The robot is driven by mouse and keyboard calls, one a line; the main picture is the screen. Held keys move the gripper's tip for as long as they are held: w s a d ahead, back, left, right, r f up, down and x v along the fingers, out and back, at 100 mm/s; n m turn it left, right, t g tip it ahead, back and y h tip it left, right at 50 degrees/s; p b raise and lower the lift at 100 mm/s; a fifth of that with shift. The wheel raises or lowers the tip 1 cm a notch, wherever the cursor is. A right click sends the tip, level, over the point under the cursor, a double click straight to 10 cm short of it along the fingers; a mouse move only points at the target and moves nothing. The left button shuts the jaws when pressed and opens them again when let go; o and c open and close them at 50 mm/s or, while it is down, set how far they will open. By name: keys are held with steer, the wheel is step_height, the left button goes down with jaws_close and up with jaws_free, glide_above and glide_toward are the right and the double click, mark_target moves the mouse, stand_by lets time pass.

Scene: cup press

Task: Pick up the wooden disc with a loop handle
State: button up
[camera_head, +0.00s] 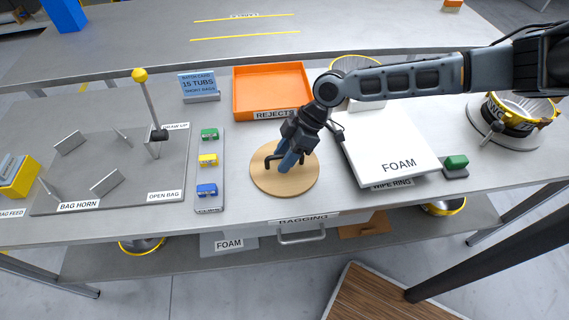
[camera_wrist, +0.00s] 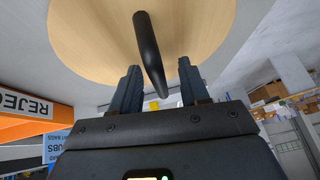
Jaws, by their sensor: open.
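The wooden disc (camera_head: 300,184) lies flat on the grey bench, in front of the orange bin. Its black loop handle (camera_head: 271,158) stands up from the disc and is partly hidden by my gripper. My gripper (camera_head: 287,162) is over the disc, close to the handle. In the wrist view the disc (camera_wrist: 90,35) fills the top, and the dark handle (camera_wrist: 148,45) reaches down between the two fingers of my gripper (camera_wrist: 156,85). The fingers are apart, one on each side of the handle, with a gap showing on both sides.
The orange rejects bin (camera_head: 272,91) stands behind the disc. A column of coloured blocks (camera_head: 208,160) is on its left. A white foam box (camera_head: 390,150) and a green block (camera_head: 456,162) are on its right. The bag horn board (camera_head: 110,170) fills the left.

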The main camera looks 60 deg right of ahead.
steer(key=shift+c, duration=0.3)
jaws_close()
steer(key=shift+r, duration=0.1)
